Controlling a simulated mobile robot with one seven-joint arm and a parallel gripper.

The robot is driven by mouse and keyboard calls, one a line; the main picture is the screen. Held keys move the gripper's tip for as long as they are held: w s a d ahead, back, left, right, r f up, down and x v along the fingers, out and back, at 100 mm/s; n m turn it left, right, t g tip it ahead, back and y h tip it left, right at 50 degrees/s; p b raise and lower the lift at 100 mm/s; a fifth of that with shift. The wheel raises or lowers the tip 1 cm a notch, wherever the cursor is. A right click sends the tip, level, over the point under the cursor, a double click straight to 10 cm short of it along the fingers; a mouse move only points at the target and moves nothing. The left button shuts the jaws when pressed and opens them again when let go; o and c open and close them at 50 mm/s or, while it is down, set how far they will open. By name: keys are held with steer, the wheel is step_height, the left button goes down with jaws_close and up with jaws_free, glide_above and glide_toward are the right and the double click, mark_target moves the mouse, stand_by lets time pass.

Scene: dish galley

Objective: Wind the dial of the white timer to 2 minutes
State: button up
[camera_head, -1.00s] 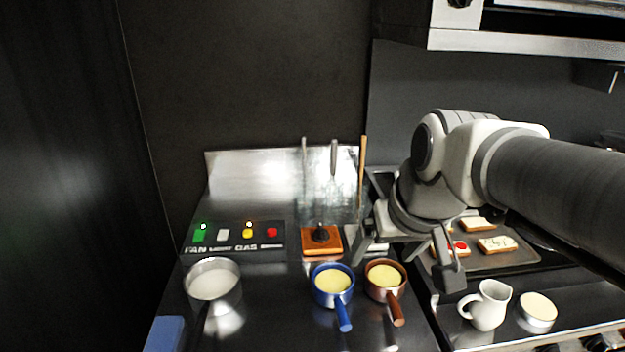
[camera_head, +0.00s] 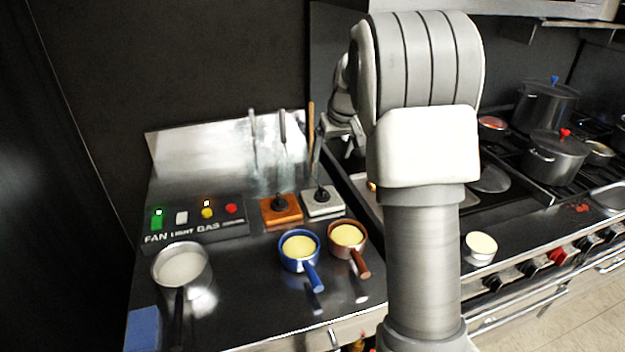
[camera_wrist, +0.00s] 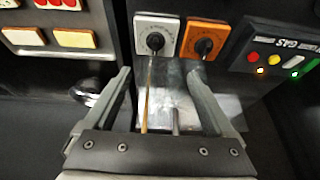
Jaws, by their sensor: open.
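The white timer (camera_head: 335,208) lies flat on the steel counter, right of the orange timer (camera_head: 268,215). It carries a black dial (camera_head: 322,194). In the wrist view the white timer (camera_wrist: 171,22) and its dial (camera_wrist: 156,41) sit ahead of my gripper (camera_wrist: 159,74), left of the orange timer (camera_wrist: 190,29). My gripper's fingers are spread with nothing held between them, and they stay apart from the dial. In the head view my gripper (camera_head: 322,132) is partly hidden by my arm, above and behind the white timer. The dial's setting is too small to read.
Hanging utensils (camera_head: 283,128) stand close by at the back panel. A blue pan (camera_head: 300,262) and a brown pan (camera_head: 363,250) are in front of the timers. The switch panel (camera_head: 237,229) is at left, a steel pan (camera_head: 181,268) below it. Stove pots (camera_head: 553,160) are at right.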

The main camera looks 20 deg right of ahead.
mark_target(322, 189)
steer(key=x, duration=1.2)
steer(key=d+p+x, duration=0.1)
steer(key=x, duration=0.6)
steer(key=shift+w, duration=0.35)
steer(key=c, duration=1.4)
steer(key=shift+o, duration=0.2)
steer(key=shift+m, duration=0.3)
steer(key=shift+a+m+h, duration=0.15)
steer(key=shift+m+h, duration=0.45)
steer(key=shift+m, duration=0.6)
steer(key=shift+m+g+h, duration=0.5)
steer(key=shift+m+h, duration=0.2)
steer(key=shift+m, duration=1.3)
